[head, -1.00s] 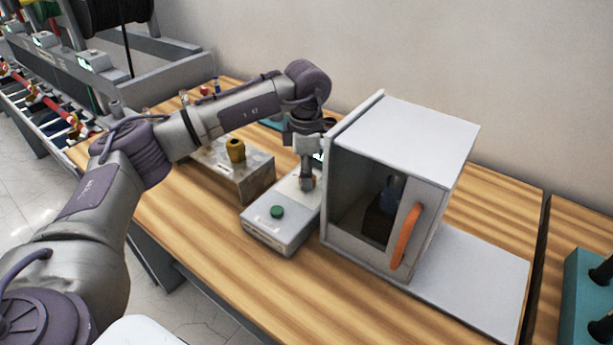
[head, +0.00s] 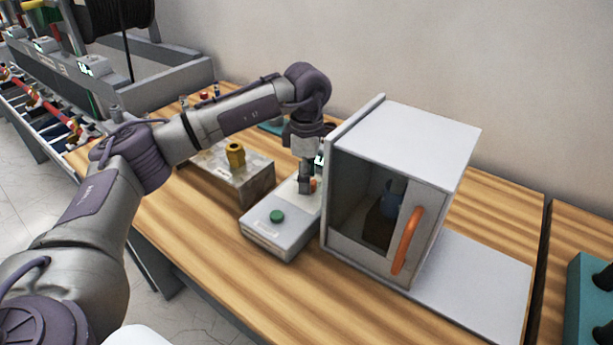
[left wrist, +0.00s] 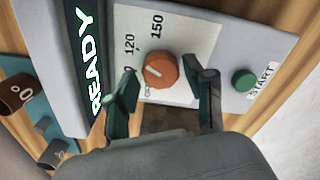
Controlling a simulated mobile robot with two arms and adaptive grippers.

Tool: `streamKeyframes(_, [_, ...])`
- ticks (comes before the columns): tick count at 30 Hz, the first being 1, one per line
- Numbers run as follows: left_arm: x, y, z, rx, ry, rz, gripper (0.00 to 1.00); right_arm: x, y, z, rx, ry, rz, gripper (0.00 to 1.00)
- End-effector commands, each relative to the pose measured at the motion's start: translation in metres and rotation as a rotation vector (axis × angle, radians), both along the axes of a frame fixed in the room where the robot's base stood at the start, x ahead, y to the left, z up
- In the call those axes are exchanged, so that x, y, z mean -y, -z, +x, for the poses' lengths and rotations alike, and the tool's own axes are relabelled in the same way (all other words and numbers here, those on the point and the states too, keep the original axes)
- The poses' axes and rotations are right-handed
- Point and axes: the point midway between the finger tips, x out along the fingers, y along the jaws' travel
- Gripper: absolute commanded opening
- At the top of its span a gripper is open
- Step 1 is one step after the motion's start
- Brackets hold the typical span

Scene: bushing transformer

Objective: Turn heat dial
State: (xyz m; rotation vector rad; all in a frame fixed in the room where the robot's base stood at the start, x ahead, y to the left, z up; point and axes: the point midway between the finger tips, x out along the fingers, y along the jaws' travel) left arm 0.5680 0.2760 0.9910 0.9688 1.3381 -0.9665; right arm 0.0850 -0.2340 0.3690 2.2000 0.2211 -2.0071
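The orange heat dial (left wrist: 161,71) sits on a white scale plate on the grey control box (head: 283,239). The scale shows 120 and 150; other marks are partly hidden. A short pale line marks the dial's face. In the head view the dial (head: 313,184) is mostly behind my gripper. My left gripper (head: 306,188) points down at the dial. In the left wrist view its two dark green fingers (left wrist: 164,82) are open on either side of the dial, with a gap on each side. My right gripper is not in view.
A green START button (left wrist: 243,80) is on the same box, and a lit READY display (left wrist: 85,58) is at its far end. A grey oven-like cabinet (head: 410,130) with an orange handle stands close on the right. A block with a yellow knob (head: 235,153) stands left.

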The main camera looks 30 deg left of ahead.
Motion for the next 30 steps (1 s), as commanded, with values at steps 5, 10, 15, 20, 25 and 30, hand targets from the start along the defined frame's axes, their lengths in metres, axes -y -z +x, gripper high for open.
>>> streamKeyframes(5, [0.0, 0.001, -0.001, -0.003, 0.0, 0.001, 0.66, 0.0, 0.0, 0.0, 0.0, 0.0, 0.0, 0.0])
streamKeyframes(10, [0.0, 0.001, -0.001, -0.005, 0.0, 0.002, 0.66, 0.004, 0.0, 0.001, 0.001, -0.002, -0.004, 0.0])
streamKeyframes(15, [0.0, -0.015, 0.0, -0.003, 0.0, 0.002, 0.66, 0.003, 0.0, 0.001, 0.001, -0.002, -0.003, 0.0])
streamKeyframes(20, [0.0, -0.048, 0.0, 0.001, 0.0, 0.001, 0.66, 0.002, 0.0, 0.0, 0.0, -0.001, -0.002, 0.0])
streamKeyframes(25, [0.0, -0.084, 0.0, -0.001, -0.001, 0.002, 0.66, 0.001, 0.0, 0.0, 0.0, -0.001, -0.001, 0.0])
streamKeyframes(30, [0.0, -0.109, 0.0, -0.002, 0.0, 0.0, 0.66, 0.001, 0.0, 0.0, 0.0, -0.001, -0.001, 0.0])
